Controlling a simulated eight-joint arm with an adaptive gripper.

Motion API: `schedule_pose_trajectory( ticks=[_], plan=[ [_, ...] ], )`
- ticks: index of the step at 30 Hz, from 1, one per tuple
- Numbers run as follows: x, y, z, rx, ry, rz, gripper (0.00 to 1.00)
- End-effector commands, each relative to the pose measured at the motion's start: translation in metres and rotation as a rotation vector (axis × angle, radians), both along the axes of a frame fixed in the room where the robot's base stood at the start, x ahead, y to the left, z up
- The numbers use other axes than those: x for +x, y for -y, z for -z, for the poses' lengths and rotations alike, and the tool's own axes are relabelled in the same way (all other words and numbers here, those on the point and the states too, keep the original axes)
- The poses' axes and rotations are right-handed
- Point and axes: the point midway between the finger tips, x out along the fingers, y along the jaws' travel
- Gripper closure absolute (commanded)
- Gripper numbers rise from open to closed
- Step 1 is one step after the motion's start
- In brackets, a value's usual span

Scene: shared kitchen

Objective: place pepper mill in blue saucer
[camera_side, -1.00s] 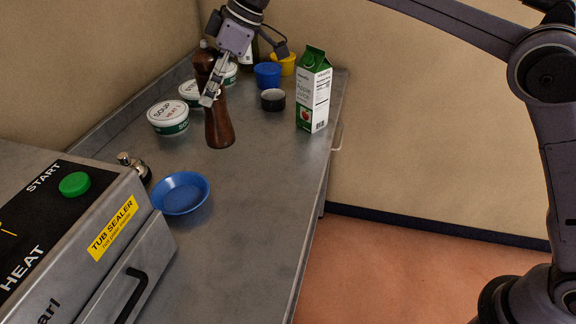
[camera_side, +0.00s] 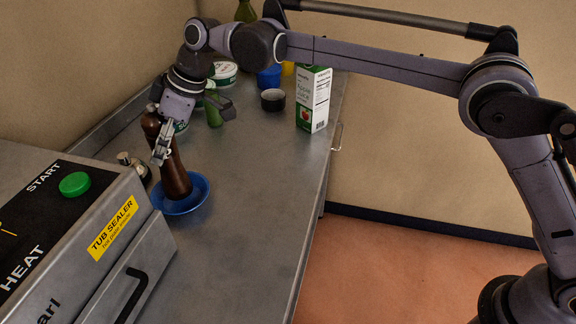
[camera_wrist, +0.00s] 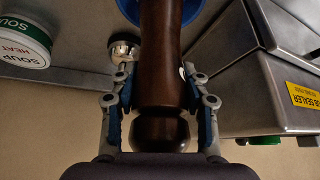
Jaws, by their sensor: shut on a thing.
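The pepper mill (camera_side: 175,178) is dark brown wood and leans a little in the side view, its base over the blue saucer (camera_side: 201,196). Its base shows inside the saucer's rim, but I cannot tell whether it touches the bottom. My gripper (camera_side: 161,152) is shut on the mill's upper part. In the wrist view the mill (camera_wrist: 160,50) stands between the two fingers (camera_wrist: 160,98), its rounded head nearest the camera. Part of the blue saucer (camera_wrist: 128,8) shows at the top, behind the mill's far end.
The tub sealer (camera_side: 120,240) stands close left of the saucer. A small metal shaker-like item (camera_side: 133,164) is just behind the saucer. A juice carton (camera_side: 313,100), black bowl (camera_side: 273,99) and blue cup (camera_side: 269,76) stand farther back. The counter right of the saucer is clear.

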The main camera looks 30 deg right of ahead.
Motion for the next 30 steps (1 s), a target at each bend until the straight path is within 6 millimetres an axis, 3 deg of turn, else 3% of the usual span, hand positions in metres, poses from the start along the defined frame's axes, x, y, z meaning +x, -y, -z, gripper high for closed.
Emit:
schedule_pose_trajectory(
  ticks=[6,19,20,21,22,30],
  plan=[
    [0.000,0.000,0.022,0.001,0.000,0.000,1.00],
    [0.000,0.000,0.027,0.001,0.000,0.000,1.00],
    [0.000,0.000,0.028,0.000,0.000,0.000,0.48],
    [0.000,0.000,0.028,0.000,0.000,0.000,0.37],
    [0.000,0.000,0.028,0.000,0.000,0.000,0.31],
    [0.000,0.000,0.027,0.000,0.000,0.000,0.31]
  ],
)
